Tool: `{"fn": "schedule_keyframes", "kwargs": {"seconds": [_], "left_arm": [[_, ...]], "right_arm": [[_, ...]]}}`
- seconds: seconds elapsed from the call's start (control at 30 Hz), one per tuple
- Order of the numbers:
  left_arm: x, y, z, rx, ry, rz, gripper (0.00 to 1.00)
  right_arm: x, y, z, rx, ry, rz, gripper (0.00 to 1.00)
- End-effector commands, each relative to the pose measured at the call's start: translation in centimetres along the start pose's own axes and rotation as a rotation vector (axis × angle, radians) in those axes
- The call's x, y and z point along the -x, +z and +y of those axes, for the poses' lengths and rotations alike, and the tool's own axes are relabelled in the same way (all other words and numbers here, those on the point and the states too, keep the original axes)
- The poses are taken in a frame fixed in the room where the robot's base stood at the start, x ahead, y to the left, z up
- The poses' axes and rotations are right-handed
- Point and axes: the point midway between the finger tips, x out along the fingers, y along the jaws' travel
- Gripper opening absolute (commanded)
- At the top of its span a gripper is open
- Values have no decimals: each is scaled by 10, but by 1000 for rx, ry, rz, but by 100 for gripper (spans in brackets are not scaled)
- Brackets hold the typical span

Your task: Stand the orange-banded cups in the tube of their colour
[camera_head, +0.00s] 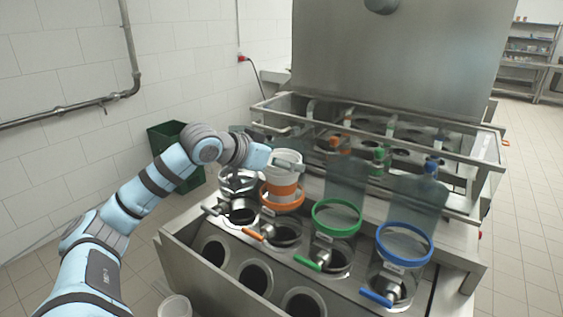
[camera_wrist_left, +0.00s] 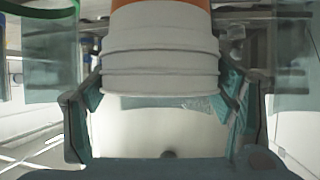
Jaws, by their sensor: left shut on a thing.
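A stack of white cups with an orange band (camera_head: 281,187) is upright at the orange-ringed tube (camera_head: 268,209). Its lower end is at the ring; I cannot tell how far it is inside. My left gripper (camera_head: 286,162) is shut on the stack near its white upper rims. In the left wrist view the cups (camera_wrist_left: 160,50) fill the space between the two fingers (camera_wrist_left: 158,98), with the orange band at the top edge. The green-ringed tube (camera_head: 337,232) and the blue-ringed tube (camera_head: 405,259) stand to the right. My right gripper is not in view.
A metal-topped tube (camera_head: 239,181) stands left of the orange ring. Levers with coloured handles stick out in front of the tubes. A steel frame (camera_head: 400,130) rises behind. A white container (camera_head: 175,306) is low at the front, and a dark green bin (camera_head: 160,137) stands behind my arm.

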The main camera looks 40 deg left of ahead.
Motion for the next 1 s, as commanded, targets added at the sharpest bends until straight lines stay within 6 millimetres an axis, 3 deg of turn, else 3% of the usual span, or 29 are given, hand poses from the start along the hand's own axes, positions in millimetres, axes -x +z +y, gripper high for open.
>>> {"fn": "schedule_keyframes", "kwargs": {"seconds": [0.07,0.1,0.2,0.63,0.87,1.0], "left_arm": [[-2,3,0,0,0,-1,51],[-2,3,0,0,0,-1,80],[-1,2,0,0,0,-1,96],[1,-2,0,0,0,0,97],[23,5,-3,-8,-8,0,97],[46,10,-2,-6,-8,1,97]], "right_arm": [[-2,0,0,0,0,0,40],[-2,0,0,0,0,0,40],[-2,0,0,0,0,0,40],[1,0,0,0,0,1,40],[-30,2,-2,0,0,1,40],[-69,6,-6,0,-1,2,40]]}}
